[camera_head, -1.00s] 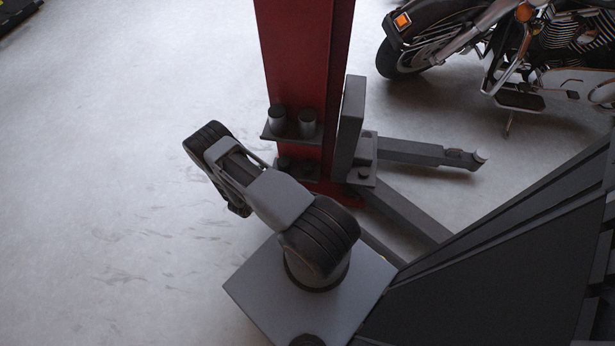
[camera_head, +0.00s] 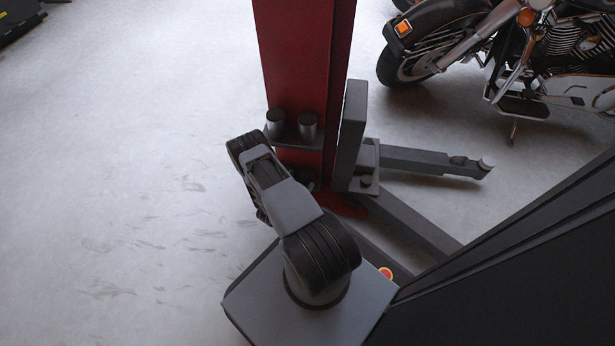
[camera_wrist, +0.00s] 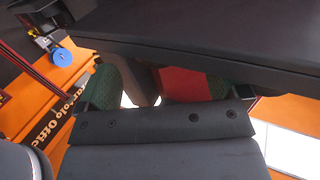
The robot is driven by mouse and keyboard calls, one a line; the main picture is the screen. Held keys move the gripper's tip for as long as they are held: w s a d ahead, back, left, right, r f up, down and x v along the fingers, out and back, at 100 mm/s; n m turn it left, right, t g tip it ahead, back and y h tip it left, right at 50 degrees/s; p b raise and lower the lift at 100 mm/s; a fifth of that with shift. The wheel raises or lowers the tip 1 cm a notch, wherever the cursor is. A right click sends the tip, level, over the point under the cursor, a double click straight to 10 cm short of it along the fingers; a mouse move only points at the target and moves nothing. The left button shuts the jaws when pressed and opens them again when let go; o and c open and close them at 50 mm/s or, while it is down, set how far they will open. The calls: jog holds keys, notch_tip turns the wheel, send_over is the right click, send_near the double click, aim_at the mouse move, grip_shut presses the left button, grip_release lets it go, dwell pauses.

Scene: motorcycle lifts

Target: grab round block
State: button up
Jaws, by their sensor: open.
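Two dark grey round blocks, a left one (camera_head: 276,123) and a right one (camera_head: 307,127), stand upright side by side on a small shelf on the red post in the head view. My arm's raised joint is in front of and left of the shelf, close to the left block in the picture. The rest of my arm bends down behind this joint. I cannot identify either round block in the wrist view.
The red post (camera_head: 295,65) rises behind the shelf. A grey upright plate (camera_head: 350,135) and a lift arm (camera_head: 415,160) are to its right. A motorcycle (camera_head: 530,60) stands at the upper right. Open floor lies left. The wrist view shows an orange surface with lettering (camera_wrist: 55,115).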

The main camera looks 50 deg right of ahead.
aim_at(303, 179)
jog(key=d, duration=0.1)
jog(key=d+b, duration=0.2)
jog(key=shift+d+f, duration=0.25)
jog(key=shift+d, duration=0.05)
jog(key=shift+w+d+r, duration=0.15)
jog(key=shift+d, duration=0.55)
jog(key=shift+c, duration=0.4)
jog(key=c, duration=1)
